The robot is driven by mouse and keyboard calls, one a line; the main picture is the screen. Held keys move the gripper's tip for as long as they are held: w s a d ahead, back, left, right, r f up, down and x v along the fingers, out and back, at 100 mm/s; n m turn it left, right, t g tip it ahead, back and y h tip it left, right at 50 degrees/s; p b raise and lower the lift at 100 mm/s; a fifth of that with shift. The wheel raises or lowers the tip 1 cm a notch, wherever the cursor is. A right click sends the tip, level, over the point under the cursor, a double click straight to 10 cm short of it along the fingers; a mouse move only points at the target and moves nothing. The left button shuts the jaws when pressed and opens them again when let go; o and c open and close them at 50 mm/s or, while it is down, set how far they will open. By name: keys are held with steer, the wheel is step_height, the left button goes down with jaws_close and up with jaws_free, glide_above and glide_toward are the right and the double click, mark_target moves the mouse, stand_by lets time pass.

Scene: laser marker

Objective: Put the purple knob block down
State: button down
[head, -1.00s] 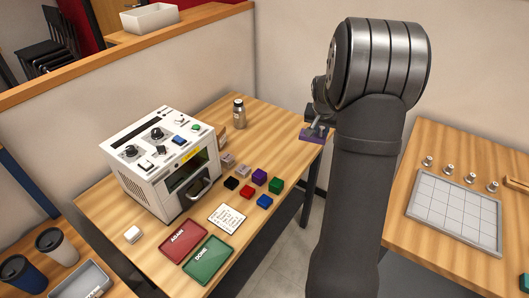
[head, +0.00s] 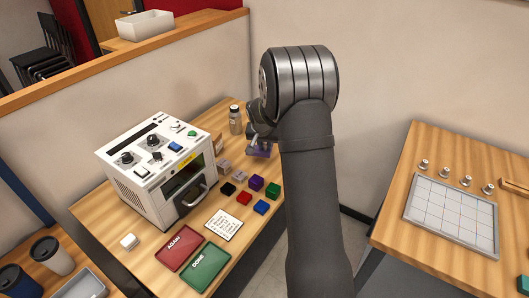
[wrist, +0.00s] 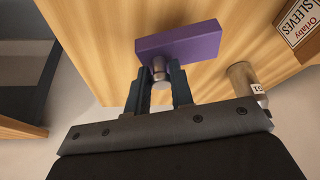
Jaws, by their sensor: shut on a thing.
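My gripper (wrist: 160,88) is shut on the metal knob of the purple knob block (wrist: 180,42), a flat purple slab. In the wrist view the slab is beyond my fingertips, over the wooden table top (wrist: 100,58). I cannot tell whether it touches the table. In the head view the purple knob block (head: 262,151) shows beside my arm, near the table's right side, partly hidden by my gripper (head: 258,138).
The white laser machine (head: 160,170) is further left. Several small coloured blocks, a card (head: 223,225), a red tray (head: 178,247) and a green tray (head: 203,268) lie nearer the front.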

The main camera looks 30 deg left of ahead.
mark_target(265, 151)
steer(key=shift+a+f, duration=0.1)
steer(key=shift+f, duration=1.95)
steer(key=c, duration=1.3)
jaws_free()
steer(key=shift+f, duration=0.15)
steer(key=shift+o, duration=0.2)
steer(key=v, duration=1.2)
steer(key=shift+s, duration=0.1)
steer(key=x, duration=1.2)
step_height(265, 151, up, 2)
steer(key=shift+r, duration=0.45)
